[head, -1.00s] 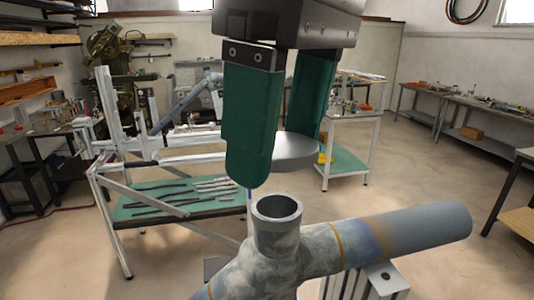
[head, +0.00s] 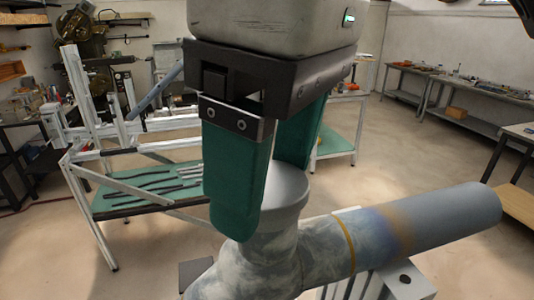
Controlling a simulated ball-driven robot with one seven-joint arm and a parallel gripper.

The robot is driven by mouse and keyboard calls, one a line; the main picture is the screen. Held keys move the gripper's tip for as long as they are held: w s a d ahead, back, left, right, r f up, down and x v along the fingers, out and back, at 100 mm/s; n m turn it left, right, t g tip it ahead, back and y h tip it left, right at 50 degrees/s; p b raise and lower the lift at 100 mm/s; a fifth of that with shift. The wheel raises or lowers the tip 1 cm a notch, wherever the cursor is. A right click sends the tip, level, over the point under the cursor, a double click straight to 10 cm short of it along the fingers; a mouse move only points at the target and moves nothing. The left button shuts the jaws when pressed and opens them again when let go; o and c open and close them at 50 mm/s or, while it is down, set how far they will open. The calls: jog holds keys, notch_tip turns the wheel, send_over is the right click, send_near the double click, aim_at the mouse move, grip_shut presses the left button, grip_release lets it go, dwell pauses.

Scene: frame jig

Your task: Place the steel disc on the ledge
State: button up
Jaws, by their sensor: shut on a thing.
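My gripper (head: 268,196) has two green fingers pointing down and is shut on the grey steel disc (head: 287,188). The disc lies roughly flat between the fingers, its left part hidden by the near finger. It is right over the upright stub of a mottled grey pipe fitting (head: 265,262) and covers the stub's open mouth. I cannot tell whether the disc touches the stub's rim. No separate ledge can be made out; the stub's rim is hidden behind the disc and near finger.
A thick pipe (head: 440,222) runs from the fitting to the right, over a metal bracket (head: 405,284). Behind on the left stands a white frame (head: 100,150) by a green-topped table (head: 112,203) with rods. Workbenches (head: 470,92) line the right wall. The floor between is open.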

aim_at(295, 191)
jog(key=shift+f, duration=0.15)
jog(key=o, duration=1.3)
jog(key=shift+c, duration=0.2)
jog(key=shift+f+b, duration=0.25)
jog(key=shift+b, duration=0.4)
notch_tip(295, 191, up, 10)
jog(key=s+d, duration=0.1)
jog(key=shift+d+b, duration=0.3)
jog(key=shift+o, duration=0.4)
jog(key=shift+r, duration=0.45)
jog(key=shift+d, duration=0.1)
